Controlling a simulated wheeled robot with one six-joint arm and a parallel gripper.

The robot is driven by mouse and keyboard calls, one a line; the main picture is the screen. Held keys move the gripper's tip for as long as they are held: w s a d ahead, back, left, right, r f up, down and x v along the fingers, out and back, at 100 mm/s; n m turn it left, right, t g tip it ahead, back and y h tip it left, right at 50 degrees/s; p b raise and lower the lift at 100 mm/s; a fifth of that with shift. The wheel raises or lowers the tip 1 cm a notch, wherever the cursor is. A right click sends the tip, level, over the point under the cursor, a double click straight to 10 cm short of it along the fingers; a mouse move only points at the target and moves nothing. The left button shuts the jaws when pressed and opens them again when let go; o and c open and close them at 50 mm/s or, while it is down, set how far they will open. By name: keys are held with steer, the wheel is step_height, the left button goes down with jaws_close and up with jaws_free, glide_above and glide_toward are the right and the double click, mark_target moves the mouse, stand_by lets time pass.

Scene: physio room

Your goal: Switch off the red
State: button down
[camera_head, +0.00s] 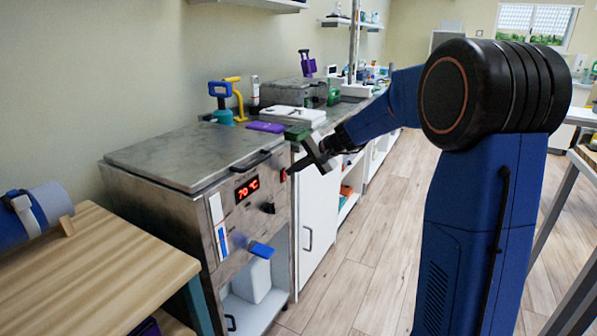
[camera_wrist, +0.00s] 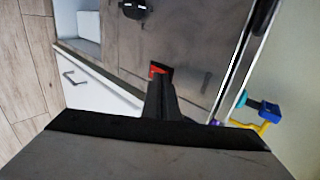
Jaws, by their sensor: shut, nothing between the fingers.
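The red switch (camera_head: 283,175) is small and sits on the steel front panel of the heating unit (camera_head: 237,190), near its right edge. In the wrist view the red switch (camera_wrist: 158,69) shows just beyond my fingertips, partly covered by them. My gripper (camera_head: 290,170) is shut and empty, pointing at the panel with its tips at the switch. In the wrist view my gripper (camera_wrist: 158,84) overlaps the switch's lower edge. I cannot tell whether the tips touch it, or which way the switch is tipped.
A lit red display (camera_head: 247,189) reads 70 °C. A lid with a black handle (camera_head: 251,161) tops the unit. A wooden table (camera_head: 90,260) stands at left. The floor (camera_head: 375,240) at right is clear.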

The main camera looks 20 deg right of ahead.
steer(key=shift+w+a+r, duration=0.2)
steer(key=shift+w+a, duration=0.1)
steer(key=shift+a, duration=0.05)
stand_by(0.3)
steer(key=shift+r, duration=0.8)
